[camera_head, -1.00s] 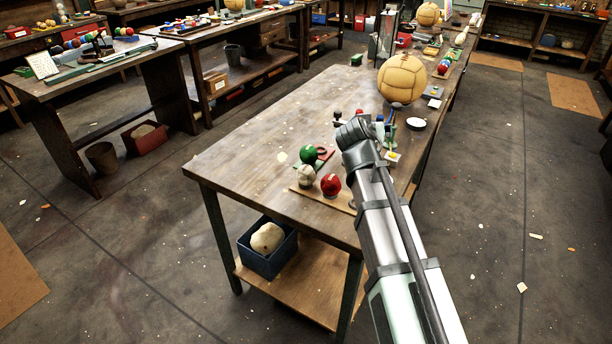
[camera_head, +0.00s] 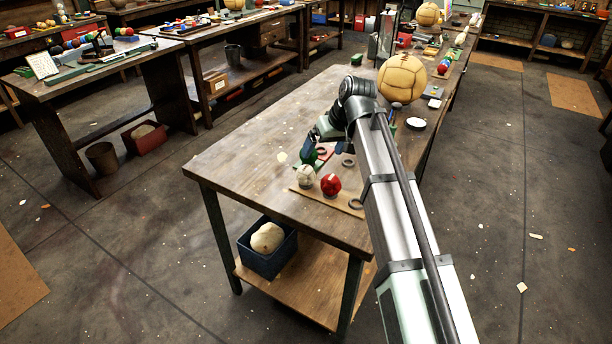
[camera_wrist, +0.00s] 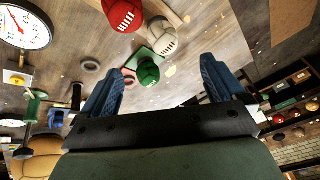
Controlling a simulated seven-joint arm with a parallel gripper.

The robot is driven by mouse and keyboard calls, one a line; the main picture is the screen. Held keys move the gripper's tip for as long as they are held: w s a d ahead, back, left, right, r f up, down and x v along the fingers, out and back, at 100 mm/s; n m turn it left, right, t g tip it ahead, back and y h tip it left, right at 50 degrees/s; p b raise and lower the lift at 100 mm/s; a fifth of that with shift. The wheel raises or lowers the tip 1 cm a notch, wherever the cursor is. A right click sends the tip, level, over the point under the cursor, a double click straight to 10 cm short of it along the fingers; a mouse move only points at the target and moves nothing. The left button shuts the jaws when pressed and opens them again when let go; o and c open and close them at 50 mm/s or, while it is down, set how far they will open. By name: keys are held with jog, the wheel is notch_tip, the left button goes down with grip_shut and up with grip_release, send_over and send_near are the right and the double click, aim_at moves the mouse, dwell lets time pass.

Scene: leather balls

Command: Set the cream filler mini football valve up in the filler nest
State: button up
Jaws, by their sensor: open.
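The cream mini football (camera_head: 305,174) sits on the wooden strip at the table's near end, beside the red ball (camera_head: 330,184). In the wrist view the cream ball (camera_wrist: 161,38) shows a row of lace marks on its side; I cannot make out its valve. A green ball (camera_wrist: 148,72) is near it, largely hidden by my gripper in the head view. My gripper (camera_wrist: 163,68) is open and empty, above the green ball. Dark rings lie on the red mat (camera_head: 321,151), right of it (camera_head: 348,161) and on the strip's right end (camera_head: 356,203); I cannot tell which is the filler nest.
A large tan ball (camera_head: 402,78) stands farther back on the table (camera_head: 240,155). A white dial gauge (camera_wrist: 24,27) and small tools are to the right of the mat in the head view. The table's left part is clear. A blue bin (camera_head: 267,250) is on the lower shelf.

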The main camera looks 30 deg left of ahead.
aim_at(309, 169)
jog(key=x, duration=0.8)
jog(key=shift+a+f, duration=0.15)
jog(key=shift+f, duration=0.1)
jog(key=shift+a+x, duration=0.2)
jog(key=shift+x, duration=2.45)
jog(key=shift+s+r, duration=0.1)
jog(key=shift+c, duration=0.2)
jog(key=c, duration=1.2)
